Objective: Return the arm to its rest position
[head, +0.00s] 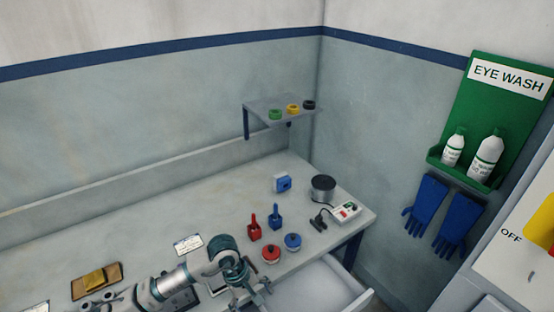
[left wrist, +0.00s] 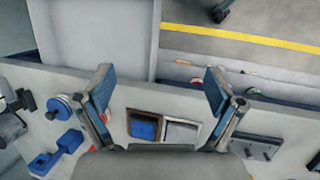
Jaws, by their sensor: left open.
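My left arm comes in from the lower left in the head view, reaching over the front of the bench (head: 215,205). Its gripper (head: 251,294) is near the bench's front edge, left of the open drawer (head: 320,285). In the left wrist view the two fingers (left wrist: 159,88) are spread wide with nothing between them. Below them lie a brown-framed tray with a blue piece (left wrist: 144,127) and a grey square tray (left wrist: 182,135). My right gripper is in neither view.
Close to the gripper stand red (head: 270,254) and blue (head: 292,242) round pots, with red (head: 254,229) and blue (head: 275,218) scoops behind. A dark cylinder (head: 322,188) and white button box (head: 346,211) stand at right. A shelf (head: 270,105) holds coloured rings.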

